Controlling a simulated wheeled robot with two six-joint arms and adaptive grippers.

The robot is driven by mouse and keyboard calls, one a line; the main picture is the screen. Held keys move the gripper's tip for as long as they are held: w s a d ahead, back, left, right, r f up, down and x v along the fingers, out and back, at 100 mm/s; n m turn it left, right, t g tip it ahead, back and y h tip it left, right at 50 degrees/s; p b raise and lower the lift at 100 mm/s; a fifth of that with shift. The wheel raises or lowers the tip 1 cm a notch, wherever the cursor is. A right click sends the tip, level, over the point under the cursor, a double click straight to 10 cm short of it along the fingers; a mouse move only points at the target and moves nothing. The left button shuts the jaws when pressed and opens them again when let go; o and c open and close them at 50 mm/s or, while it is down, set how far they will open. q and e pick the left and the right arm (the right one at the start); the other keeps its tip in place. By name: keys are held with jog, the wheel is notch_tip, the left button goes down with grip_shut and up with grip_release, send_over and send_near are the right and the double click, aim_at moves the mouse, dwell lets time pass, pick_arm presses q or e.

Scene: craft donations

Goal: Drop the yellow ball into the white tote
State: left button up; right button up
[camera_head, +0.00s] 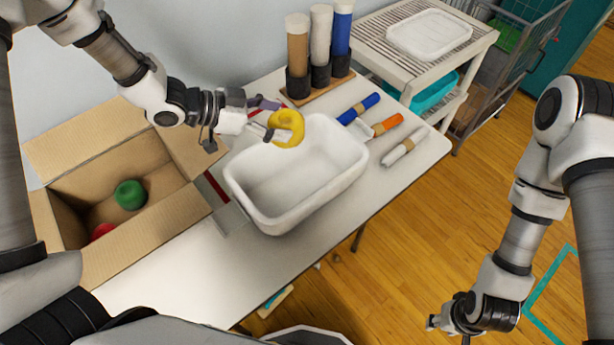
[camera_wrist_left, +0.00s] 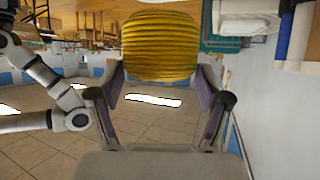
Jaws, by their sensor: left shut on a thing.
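The yellow ball (camera_head: 287,127) is held by my left gripper (camera_head: 272,128) above the far left rim of the white tote (camera_head: 262,215). In the left wrist view the ribbed yellow ball (camera_wrist_left: 160,46) sits between the two fingers of my left gripper (camera_wrist_left: 160,85). The white tote stands on the table and its visible inside is empty. My right gripper (camera_head: 448,322) hangs low at the lower right, away from the table; its finger opening is too small to tell.
A cardboard box (camera_head: 105,170) at the left holds a green ball (camera_head: 130,194) and a red ball (camera_head: 102,231).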

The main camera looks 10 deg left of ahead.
pick_arm(q)
notch_tip(320, 180, down, 5)
jog(key=b, duration=0.4)
jog(key=shift+w+d+r, duration=0.1)
jog(key=shift+r, duration=0.1)
jog(key=shift+d+f+b, duration=0.1)
jog(key=shift+f+b, duration=0.25)
jog(key=shift+a+r, duration=0.15)
jog(key=shift+a, duration=0.05)
jog(key=o, duration=1.1)
jog(key=shift+d, duration=0.1)
jog(key=v, duration=0.7)
jog(key=shift+a, duration=0.25)
